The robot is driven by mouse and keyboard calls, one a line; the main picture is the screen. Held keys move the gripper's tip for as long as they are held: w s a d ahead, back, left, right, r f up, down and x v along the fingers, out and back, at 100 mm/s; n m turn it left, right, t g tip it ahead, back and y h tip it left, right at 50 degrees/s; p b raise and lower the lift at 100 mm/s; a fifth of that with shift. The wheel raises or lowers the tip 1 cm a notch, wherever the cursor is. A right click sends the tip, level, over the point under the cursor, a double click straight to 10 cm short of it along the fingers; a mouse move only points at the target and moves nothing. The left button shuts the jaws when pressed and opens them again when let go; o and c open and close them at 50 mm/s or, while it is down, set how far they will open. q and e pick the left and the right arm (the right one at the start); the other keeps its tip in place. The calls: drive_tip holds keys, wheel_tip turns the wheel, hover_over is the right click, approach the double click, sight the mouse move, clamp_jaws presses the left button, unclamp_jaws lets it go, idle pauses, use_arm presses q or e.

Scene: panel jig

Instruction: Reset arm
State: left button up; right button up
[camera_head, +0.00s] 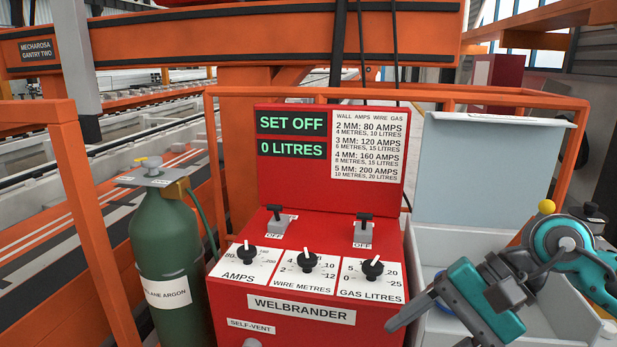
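My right arm comes in from the right edge, in teal and dark grey. My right gripper (428,334) is at the lower right, in front of the right side of the red Welbrander machine (300,330). Its grey fingers are spread apart with nothing seen between them; the second finger is partly cut off by the bottom edge. My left gripper and arm are not in view. The machine has two switches by OFF labels and three black knobs for amps, wire metres and gas litres. Its display (291,135) reads SET OFF and 0 LITRES.
A green argon cylinder (170,255) with a yellow-topped valve stands left of the machine. Orange rails (85,220) frame the left and back.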

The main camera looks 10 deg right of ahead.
drive_tip(key=w+a+r+m+t+y, duration=0.1)
drive_tip(key=a+m+t+y, duration=0.35)
drive_tip(key=m, duration=0.65)
drive_tip(key=w+a+r+m+t+y, duration=0.1)
drive_tip(key=a+r+m+t+y, duration=0.2)
drive_tip(key=m+y, duration=0.5)
drive_tip(key=d+f+m+t+h+p, duration=0.1)
drive_tip(key=d+f+m+t+h, duration=0.25)
drive_tip(key=f+m+h, duration=0.95)
drive_tip(key=d+f+m+t+h+p, duration=0.1)
drive_tip(key=d+f+m+t+h, duration=0.4)
drive_tip(key=m, duration=1.5)
drive_tip(key=s+f+m+g, duration=0.3)
drive_tip(key=s+f+m, duration=0.1)
drive_tip(key=f, duration=0.2)
drive_tip(key=s+a+f+m+g+h, duration=0.1)
drive_tip(key=s+f+m+g, duration=0.2)
drive_tip(key=f, duration=0.4)
drive_tip(key=shift+s+m, duration=0.9)
drive_tip(key=shift+m, duration=0.3)
